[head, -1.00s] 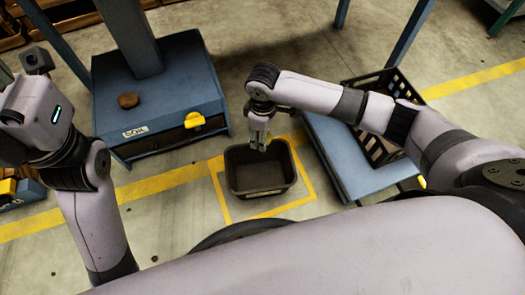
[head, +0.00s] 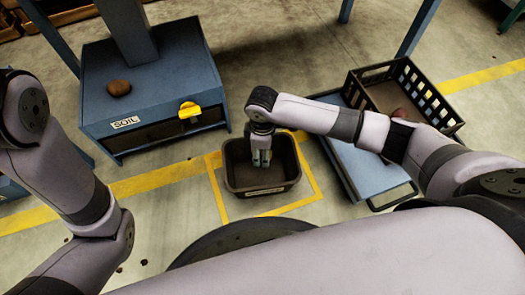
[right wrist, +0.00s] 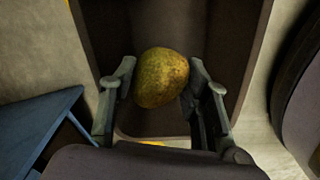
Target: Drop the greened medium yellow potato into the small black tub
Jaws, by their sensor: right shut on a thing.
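The potato (right wrist: 160,77) is yellow with a greenish tint and sits between the fingers of my right gripper in the right wrist view. My right gripper (head: 261,163) is shut on it and points down into the small black tub (head: 263,191). The fingertips appear inside the tub's opening in the head view. The tub's dark walls (right wrist: 232,55) surround the potato in the right wrist view. The potato is hidden or too small to make out in the head view. My left arm shows at the left, but its gripper is out of view.
A yellow floor outline (head: 216,196) frames the tub. A blue stand marked SOIL (head: 165,75) at the left holds a brown lump (head: 119,87) and has a yellow part (head: 189,110). A black slatted crate (head: 441,107) stands on a blue cart (head: 365,174) at the right.

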